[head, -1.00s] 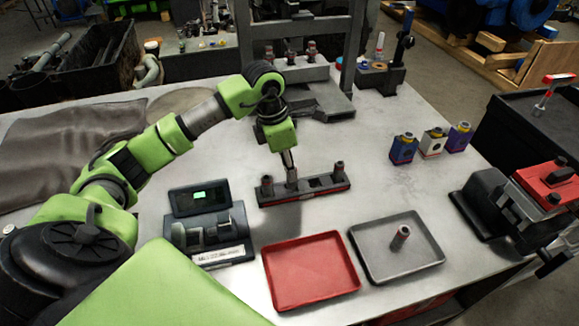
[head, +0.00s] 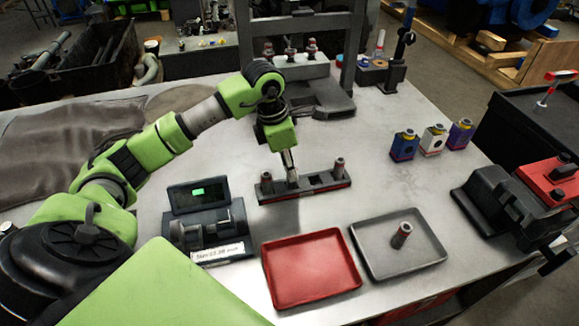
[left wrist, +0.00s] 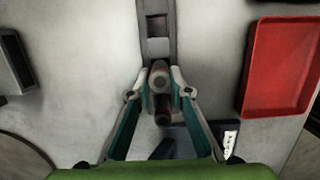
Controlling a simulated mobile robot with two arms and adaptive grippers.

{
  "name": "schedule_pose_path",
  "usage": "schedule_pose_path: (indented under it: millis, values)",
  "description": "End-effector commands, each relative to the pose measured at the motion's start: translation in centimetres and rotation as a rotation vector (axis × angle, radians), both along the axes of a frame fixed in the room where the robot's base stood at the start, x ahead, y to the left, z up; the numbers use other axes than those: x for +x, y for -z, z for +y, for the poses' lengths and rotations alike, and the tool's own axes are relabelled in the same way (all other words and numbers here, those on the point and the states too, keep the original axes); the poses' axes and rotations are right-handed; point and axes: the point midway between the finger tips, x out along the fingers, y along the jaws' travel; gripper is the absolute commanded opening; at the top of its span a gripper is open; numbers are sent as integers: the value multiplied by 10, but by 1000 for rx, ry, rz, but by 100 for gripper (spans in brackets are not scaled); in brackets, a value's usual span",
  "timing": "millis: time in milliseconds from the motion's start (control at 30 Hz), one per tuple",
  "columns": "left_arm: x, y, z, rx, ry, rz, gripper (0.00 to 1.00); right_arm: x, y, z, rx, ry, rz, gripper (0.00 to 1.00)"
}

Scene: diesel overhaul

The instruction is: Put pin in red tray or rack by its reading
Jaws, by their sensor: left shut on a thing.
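My left gripper (head: 291,179) is shut on a pin (left wrist: 160,74) at the dark rack (head: 325,188), over its left half. The held pin stands upright at a rack slot; its lower end is hidden, so I cannot tell how deep it sits. One pin (head: 266,184) stands at the rack's left end and another (head: 338,168) at its right end. Empty square slots show between. The red tray (head: 310,272) is empty in front of the rack. A gauge (head: 208,228) with a lit green display (head: 198,192) stands left; its reading is too small to read. My right gripper is not in view.
A grey tray (head: 374,266) holds one upright pin (head: 401,236), right of the red tray. Small blue, white and purple boxes (head: 433,140) stand at the right. A black and red vise (head: 510,208) is at the right edge. A grey press frame (head: 320,92) stands behind.

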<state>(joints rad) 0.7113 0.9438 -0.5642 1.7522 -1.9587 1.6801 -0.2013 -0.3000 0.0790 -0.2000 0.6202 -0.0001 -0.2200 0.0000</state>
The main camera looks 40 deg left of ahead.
Motion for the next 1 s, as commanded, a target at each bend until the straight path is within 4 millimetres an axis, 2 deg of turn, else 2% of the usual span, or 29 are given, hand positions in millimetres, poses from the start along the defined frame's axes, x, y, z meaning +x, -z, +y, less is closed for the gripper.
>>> schedule_pose_path:
  millis: [367,667,700,767,1000]
  values:
    - [0,10,0,0,0,-1,0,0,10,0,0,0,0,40]
    - [0,10,0,-1,0,-2,0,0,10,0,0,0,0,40]
    - [0,10,0,-1,0,-2,27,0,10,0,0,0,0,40]
    - [0,10,0,0,0,-1,38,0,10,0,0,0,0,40]
    - [0,10,0,0,0,-1,38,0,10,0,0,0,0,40]
